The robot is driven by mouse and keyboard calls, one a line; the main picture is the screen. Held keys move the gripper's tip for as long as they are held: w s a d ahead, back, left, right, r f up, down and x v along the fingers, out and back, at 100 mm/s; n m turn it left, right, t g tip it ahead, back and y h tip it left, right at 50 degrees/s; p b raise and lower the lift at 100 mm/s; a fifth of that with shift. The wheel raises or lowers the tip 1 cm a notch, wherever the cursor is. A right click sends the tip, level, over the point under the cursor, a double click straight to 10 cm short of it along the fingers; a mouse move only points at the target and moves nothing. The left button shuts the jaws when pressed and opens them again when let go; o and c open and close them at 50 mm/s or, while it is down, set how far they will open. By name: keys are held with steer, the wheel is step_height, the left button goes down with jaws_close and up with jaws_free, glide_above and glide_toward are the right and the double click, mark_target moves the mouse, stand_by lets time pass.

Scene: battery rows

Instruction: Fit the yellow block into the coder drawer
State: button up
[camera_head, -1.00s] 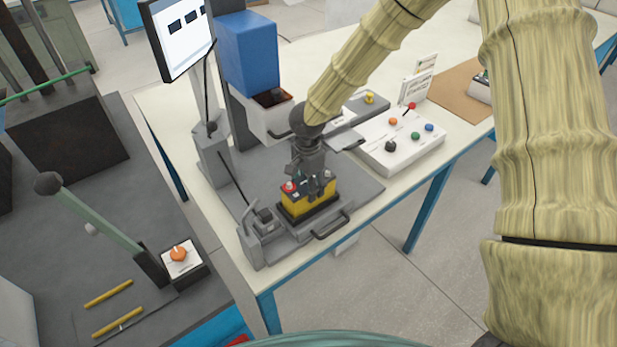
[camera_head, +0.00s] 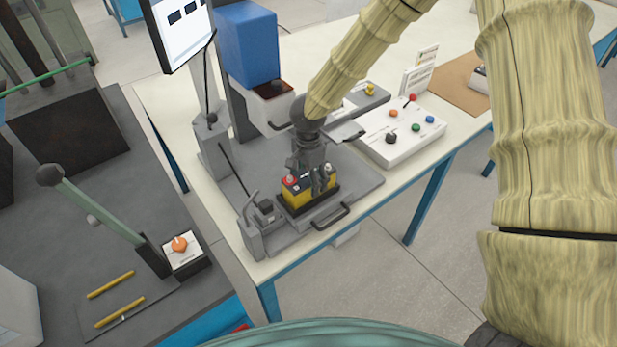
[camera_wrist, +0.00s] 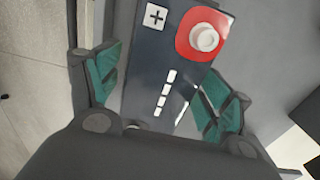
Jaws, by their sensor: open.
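The yellow block (camera_head: 295,199) is a battery-like block with a dark top and a red-ringed terminal. In the head view it sits upright in the black-rimmed drawer (camera_head: 318,214) at the front of the grey machine. My gripper (camera_head: 312,188) is over the block, pointing down. In the wrist view my gripper (camera_wrist: 160,85) is open, with its green finger pads on either side of the block's dark top (camera_wrist: 165,75). A gap shows beside the left pad; the right pad is close to the block or overlaps its edge. The block's seating depth is hidden.
A drawer handle (camera_head: 331,217) sticks out at the front. A small grey clamp-like fixture (camera_head: 262,215) stands left of the drawer. A white button panel (camera_head: 402,135) is to the right, and a blue box (camera_head: 247,45) and monitor (camera_head: 183,27) stand behind.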

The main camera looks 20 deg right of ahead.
steer(key=shift+r, duration=0.1)
step_height(320, 180, up, 12)
steer(key=b, duration=0.2)
stand_by(0.3)
stand_by(0.5)
